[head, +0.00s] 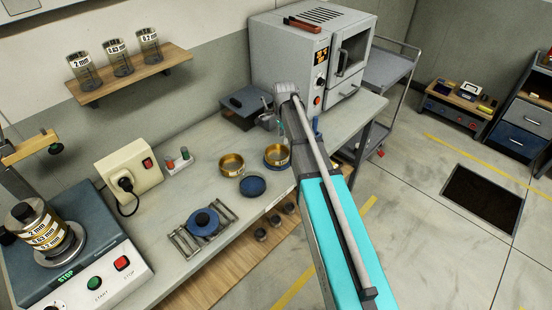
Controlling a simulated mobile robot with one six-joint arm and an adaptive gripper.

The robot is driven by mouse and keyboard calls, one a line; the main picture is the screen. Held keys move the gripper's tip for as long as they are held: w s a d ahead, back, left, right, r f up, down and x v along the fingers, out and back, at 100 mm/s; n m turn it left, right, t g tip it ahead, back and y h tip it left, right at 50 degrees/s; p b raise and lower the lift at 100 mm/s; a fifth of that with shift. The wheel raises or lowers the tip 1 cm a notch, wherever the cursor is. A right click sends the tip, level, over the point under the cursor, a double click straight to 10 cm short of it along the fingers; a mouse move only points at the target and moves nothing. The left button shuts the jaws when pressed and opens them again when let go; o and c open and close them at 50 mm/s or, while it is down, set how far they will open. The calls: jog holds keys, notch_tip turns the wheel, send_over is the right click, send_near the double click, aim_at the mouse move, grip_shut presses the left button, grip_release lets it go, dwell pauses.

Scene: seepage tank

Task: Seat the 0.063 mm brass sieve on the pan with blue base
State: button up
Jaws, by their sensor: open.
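Two brass round vessels stand on the bench. The left brass vessel (231,164) has a pale label on its front, too small to read. The right brass vessel (277,156) also has a pale mark and looks darker bluish around its lower edge. I cannot tell for certain which is the 0.063 mm sieve and which is the pan. A plain blue disc (253,187) lies in front of and between them, apart from both.
A blue knobbed lid (203,222) lies on a metal rack (185,240). A shaker with stacked sieves (45,235) stands left. A socket box (130,175) and an oven (312,60) flank the bench. Bare benchtop lies left of the vessels.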

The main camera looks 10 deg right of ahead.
jog(key=b, duration=0.8)
send_over(282, 161)
jog(key=shift+w+d+f, duration=0.1)
jog(key=shift+d+f, duration=0.05)
jog(key=shift+f, duration=4)
jog(key=shift+f, duration=0.1)
jog(key=shift+f+b, duration=2.5)
jog(key=shift+b, duration=0.15)
grip_shut()
